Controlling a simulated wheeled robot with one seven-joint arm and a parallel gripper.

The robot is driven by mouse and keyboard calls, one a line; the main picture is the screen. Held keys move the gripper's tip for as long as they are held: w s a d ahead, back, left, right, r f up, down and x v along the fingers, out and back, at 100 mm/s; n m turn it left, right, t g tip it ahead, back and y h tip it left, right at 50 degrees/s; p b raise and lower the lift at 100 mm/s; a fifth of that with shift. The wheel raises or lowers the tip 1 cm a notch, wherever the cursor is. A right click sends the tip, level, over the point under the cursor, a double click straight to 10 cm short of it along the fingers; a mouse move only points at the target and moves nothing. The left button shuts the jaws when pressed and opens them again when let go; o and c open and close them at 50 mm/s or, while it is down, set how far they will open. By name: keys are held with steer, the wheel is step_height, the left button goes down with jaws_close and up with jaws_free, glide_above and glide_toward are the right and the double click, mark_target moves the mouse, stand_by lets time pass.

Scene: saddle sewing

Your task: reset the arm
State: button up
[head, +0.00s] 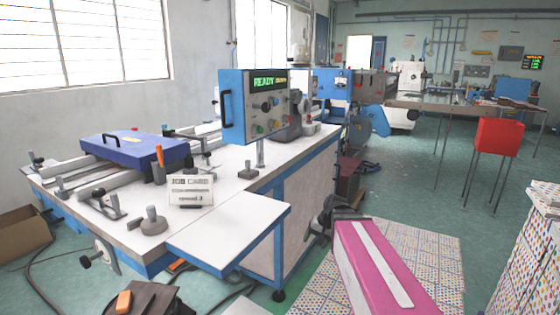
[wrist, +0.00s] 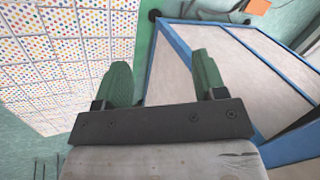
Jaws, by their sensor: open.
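My gripper (wrist: 161,75) shows in the wrist view with two green fingers standing wide apart and nothing between them. In the head view my gripper (head: 321,218) is a dark shape at the end of my pink arm, beside the right side of the white-topped machine bench (head: 235,220). Its fingers are too small to make out there. In the wrist view the bench's blue-framed side panels (wrist: 225,75) fill the area behind and right of the fingers. I cannot tell how far the fingers are from the panels.
A control box (head: 252,105) with a READY display stands on the bench. A blue-purple cover (head: 135,148) and a job card (head: 191,190) are at its left. A red bin (head: 499,137) stands at the right. Dotted-pattern mats or boxes (head: 435,255) lie beside my arm. Open green floor (head: 420,190) lies beyond.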

steer(key=s+d+f+n+g+h, duration=0.1)
steer(key=s+d+f+h, duration=0.3)
steer(key=s+f, duration=0.4)
steer(key=shift+s+d+f, duration=0.25)
steer(key=shift+d+f, duration=0.5)
